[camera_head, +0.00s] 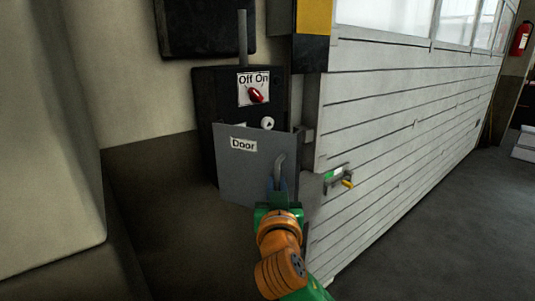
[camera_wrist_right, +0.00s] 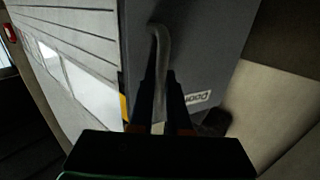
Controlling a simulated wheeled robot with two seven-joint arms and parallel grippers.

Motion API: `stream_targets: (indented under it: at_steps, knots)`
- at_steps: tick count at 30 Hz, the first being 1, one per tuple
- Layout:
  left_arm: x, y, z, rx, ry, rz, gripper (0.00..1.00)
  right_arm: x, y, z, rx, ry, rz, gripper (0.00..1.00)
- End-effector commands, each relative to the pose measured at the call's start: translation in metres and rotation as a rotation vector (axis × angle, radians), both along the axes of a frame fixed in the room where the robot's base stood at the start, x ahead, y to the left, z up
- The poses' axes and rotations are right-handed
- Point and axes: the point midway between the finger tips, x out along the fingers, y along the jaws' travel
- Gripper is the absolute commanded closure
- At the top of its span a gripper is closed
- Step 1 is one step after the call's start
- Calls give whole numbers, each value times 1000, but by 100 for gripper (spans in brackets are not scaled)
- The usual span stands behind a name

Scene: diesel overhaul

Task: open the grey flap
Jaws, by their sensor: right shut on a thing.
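The grey flap (camera_head: 236,172) with a "Door" label covers the lower part of a black control box (camera_head: 208,100) on the wall. The flap stands tilted away from the box at its top, and a round button shows just above its upper edge. A bent handle (camera_head: 280,168) is on the flap's right part. My right gripper (camera_head: 278,190) is shut on this handle. In the right wrist view the handle (camera_wrist_right: 160,45) runs down between the fingers (camera_wrist_right: 160,85), with the grey flap (camera_wrist_right: 205,45) behind it. My left gripper is in neither view.
A red switch (camera_head: 256,95) under an "Off On" label is above the flap. A large white slatted door (camera_head: 400,110) with a green and yellow latch (camera_head: 338,179) stands close on the right. A pale curved body (camera_head: 45,130) fills the left. Open floor (camera_head: 440,225) lies at right.

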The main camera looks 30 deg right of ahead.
Motion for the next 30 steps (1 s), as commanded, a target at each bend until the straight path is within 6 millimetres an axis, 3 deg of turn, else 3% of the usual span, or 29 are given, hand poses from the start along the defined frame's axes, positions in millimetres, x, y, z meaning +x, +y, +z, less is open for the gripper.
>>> stream_targets:
  at_steps: [3, 6, 14, 19, 25, 27, 30]
  knots:
    - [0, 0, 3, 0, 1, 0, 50, -4, 35, 0, 7, 4, -89, 98]
    - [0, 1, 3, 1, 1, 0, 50, -8, 50, 0, 3, 3, -146, 98]
    - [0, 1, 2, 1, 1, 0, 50, -9, 53, 1, -2, 1, -163, 98]
    - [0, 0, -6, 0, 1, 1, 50, -5, 79, -2, 3, 4, -238, 98]
    - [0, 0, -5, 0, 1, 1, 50, -5, 82, 0, -1, 2, -256, 98]
    - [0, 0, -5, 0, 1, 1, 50, -5, 82, 0, -1, 2, -256, 72]
    - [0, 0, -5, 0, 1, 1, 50, -5, 82, 1, -1, 2, -256, 45]
